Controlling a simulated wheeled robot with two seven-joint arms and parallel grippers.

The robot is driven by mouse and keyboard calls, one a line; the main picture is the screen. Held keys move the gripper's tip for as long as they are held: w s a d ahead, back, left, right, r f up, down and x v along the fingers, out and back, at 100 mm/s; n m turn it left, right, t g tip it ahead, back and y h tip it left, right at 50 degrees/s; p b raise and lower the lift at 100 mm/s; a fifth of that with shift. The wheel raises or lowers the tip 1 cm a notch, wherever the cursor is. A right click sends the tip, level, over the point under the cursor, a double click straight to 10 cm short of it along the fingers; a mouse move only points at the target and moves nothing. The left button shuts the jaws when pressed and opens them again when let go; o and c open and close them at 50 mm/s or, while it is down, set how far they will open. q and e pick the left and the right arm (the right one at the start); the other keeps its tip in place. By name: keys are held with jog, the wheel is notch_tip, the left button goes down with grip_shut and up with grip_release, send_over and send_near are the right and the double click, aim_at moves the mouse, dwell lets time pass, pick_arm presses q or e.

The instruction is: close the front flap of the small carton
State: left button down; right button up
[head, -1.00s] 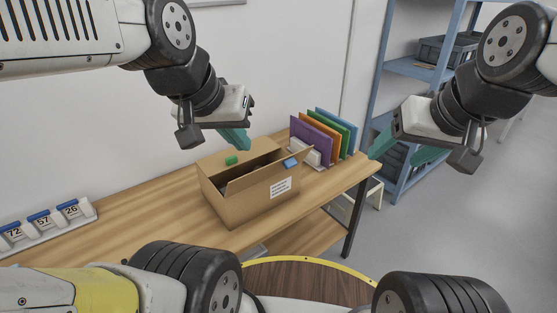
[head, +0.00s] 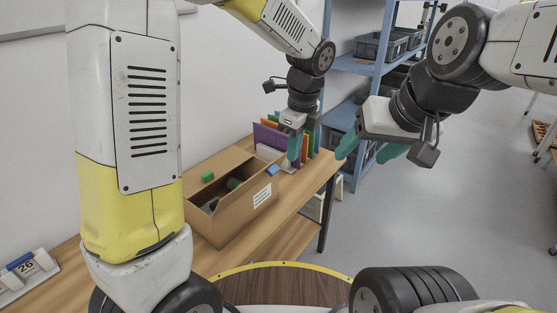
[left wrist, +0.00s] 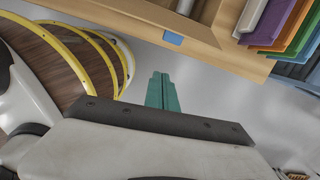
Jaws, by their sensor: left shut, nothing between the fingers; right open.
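The small brown carton (head: 235,212) stands on the wooden table with its top open and dark things partly visible inside. A blue tab (head: 274,170) marks its front flap, near the right end of the front top edge; the flap is not folded over the opening. The tab also shows in the left wrist view (left wrist: 173,38). A green tab (head: 208,177) is on the back flap. My left gripper (head: 294,150) is shut and empty, beyond the carton's right end, apart from the blue tab. My right gripper (head: 365,150) is open and empty, further right over the floor.
Coloured folders (head: 268,136) stand in a rack behind the carton, close to my left gripper. A blue shelf unit (head: 354,66) with grey bins stands behind.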

pick_arm(q)
jog(key=w+a+f+m, duration=0.1)
jog(key=w+a+f, duration=0.2)
jog(key=f, duration=0.6)
jog(key=shift+w, duration=0.2)
jog(key=shift+a, duration=0.15)
dwell(0.3)
